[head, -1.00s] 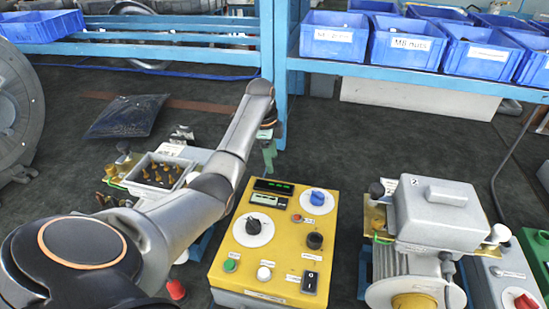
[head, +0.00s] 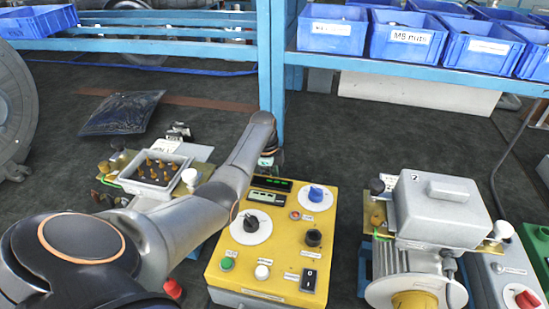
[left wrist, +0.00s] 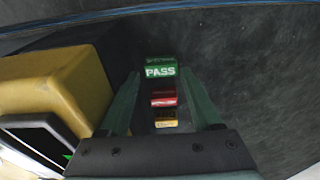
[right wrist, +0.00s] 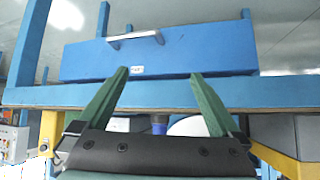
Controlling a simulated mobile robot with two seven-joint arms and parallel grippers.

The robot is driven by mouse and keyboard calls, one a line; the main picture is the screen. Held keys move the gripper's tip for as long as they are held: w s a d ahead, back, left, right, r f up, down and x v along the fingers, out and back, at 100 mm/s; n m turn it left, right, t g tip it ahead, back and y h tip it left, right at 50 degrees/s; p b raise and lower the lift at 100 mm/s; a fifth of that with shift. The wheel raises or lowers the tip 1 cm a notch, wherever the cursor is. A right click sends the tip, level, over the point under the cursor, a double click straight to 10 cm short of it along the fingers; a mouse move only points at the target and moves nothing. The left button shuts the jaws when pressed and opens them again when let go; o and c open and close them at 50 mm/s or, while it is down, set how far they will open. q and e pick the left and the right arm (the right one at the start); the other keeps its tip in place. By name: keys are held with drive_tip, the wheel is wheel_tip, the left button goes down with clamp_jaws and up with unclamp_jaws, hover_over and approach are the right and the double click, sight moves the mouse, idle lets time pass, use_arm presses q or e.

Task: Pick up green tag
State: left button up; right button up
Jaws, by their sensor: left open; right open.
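The green tag (left wrist: 160,70), marked PASS, shows in the left wrist view between the fingertips of my left gripper (left wrist: 160,76). The gripper is open, with a finger on each side of the tag; I cannot tell whether they touch it. A red tag (left wrist: 163,97) and a yellow tag (left wrist: 165,118) lie in line nearer the palm side of that view. In the head view my left gripper (head: 266,163) is low behind the yellow control box, mostly hidden. My right gripper (right wrist: 160,75) is open and empty, facing a blue drawer front.
The yellow control box (head: 285,235) stands close to my left gripper; its yellow side (left wrist: 65,85) shows in the left wrist view. A blue post (head: 272,70) rises just behind. A motor unit (head: 435,215) stands right, a tray of brass parts (head: 150,182) left. Dark floor behind is open.

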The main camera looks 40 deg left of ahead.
use_arm(q)
wheel_tip(320, 180, down, 2)
drive_tip(key=shift+w+d+f, duration=0.1)
drive_tip(key=c, duration=1)
